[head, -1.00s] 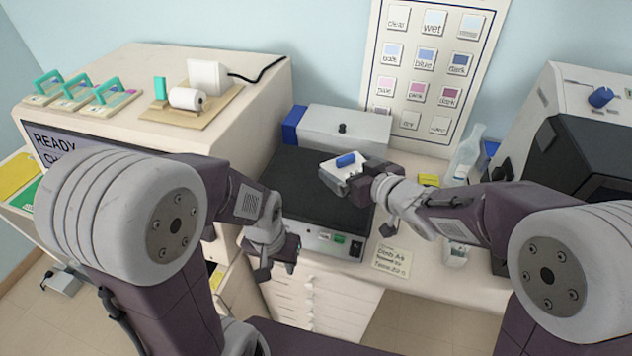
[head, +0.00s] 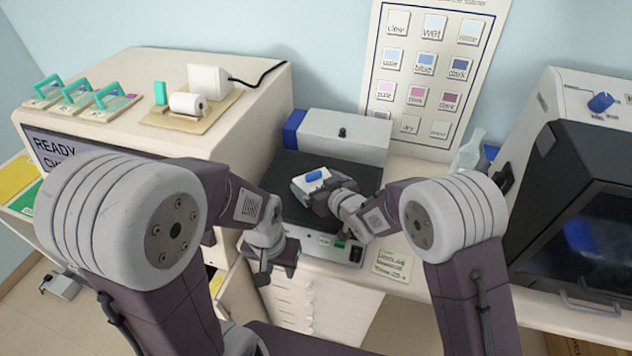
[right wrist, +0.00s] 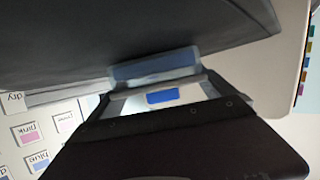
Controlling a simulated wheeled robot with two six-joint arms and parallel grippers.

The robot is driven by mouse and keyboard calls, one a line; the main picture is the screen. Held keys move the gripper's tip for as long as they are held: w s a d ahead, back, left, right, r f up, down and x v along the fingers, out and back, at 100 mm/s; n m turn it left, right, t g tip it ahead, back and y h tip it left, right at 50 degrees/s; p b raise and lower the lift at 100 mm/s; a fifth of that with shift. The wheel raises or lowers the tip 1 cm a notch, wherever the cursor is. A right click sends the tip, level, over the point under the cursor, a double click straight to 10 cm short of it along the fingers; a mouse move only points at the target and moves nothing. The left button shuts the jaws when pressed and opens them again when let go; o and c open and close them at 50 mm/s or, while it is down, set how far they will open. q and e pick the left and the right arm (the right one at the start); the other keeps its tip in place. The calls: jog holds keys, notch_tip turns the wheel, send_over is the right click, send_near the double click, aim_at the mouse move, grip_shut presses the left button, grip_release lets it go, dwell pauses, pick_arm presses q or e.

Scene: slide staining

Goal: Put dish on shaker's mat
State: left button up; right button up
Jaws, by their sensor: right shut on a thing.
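The dish (head: 301,187) is a small whitish box with a blue grip on top. My right gripper (head: 318,191) is shut on it. It hangs over or rests on the dark mat of the shaker (head: 290,168); I cannot tell whether it touches. In the right wrist view the dish (right wrist: 160,97) sits between the fingers, with the dark mat just beyond it. My left gripper (head: 271,262) is empty in front of the shaker's left front corner, fingers apart and pointing down.
A grey box with a blue end (head: 345,138) stands behind the mat. The stainer with the READY screen (head: 85,152) is at left. A dark-windowed machine (head: 580,220) is at right. A note (head: 393,262) lies at the counter's front edge.

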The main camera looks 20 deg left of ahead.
jog(key=shift+s+f, duration=0.1)
jog(key=o, duration=1.2)
jog(key=shift+o, duration=0.2)
jog(key=shift+d+r, duration=0.1)
jog(key=shift+r, duration=0.2)
jog(key=b+v, duration=0.1)
jog(key=v, duration=1.1)
jog(key=shift+f, duration=0.1)
